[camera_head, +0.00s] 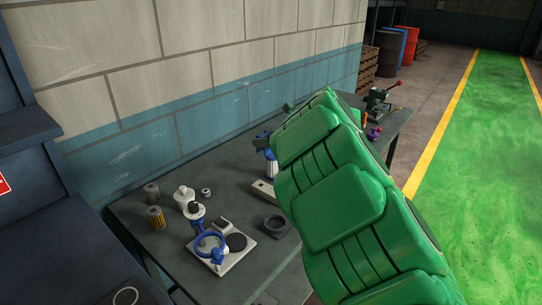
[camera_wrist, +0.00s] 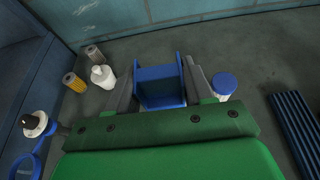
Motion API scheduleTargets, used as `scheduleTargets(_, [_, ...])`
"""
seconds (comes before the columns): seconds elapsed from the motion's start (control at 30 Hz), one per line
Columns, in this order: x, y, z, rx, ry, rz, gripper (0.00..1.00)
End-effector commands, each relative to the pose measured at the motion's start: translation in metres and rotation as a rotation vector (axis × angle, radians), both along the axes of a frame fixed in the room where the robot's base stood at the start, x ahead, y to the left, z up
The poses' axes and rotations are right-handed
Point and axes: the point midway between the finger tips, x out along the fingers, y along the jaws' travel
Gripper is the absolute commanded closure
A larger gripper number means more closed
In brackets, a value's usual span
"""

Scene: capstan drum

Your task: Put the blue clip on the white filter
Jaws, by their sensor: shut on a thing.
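My gripper (camera_wrist: 160,82) is shut on the blue clip (camera_wrist: 158,88), a blocky blue piece with raised side walls, held between the two grey fingers. In the head view, my green arm hides most of the gripper; a dark fingertip and a bit of blue show beside the arm. The white filter (camera_head: 272,168), a ribbed white cylinder with a blue top, stands upright on the bench close to the gripper.
On the dark bench (camera_head: 180,262) stand a white bottle (camera_head: 184,197), a grey filter (camera_head: 152,193) and a yellow filter (camera_head: 155,217). A blue-ringed stand (camera_head: 210,245) is nearer. A ribbed blue piece (camera_wrist: 295,125) lies right in the wrist view. The wall borders the bench behind.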

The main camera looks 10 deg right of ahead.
Motion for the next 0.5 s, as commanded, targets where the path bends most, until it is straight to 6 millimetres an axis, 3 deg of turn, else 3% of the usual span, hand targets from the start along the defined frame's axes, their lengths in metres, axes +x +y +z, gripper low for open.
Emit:
scheduleTargets(0.2, [-0.004,-0.033,0.028,-0.011,0.002,-0.001,0.77])
scheduleTargets(0.5, [-0.001,-0.044,0.035,-0.016,0.006,0.002,0.77])
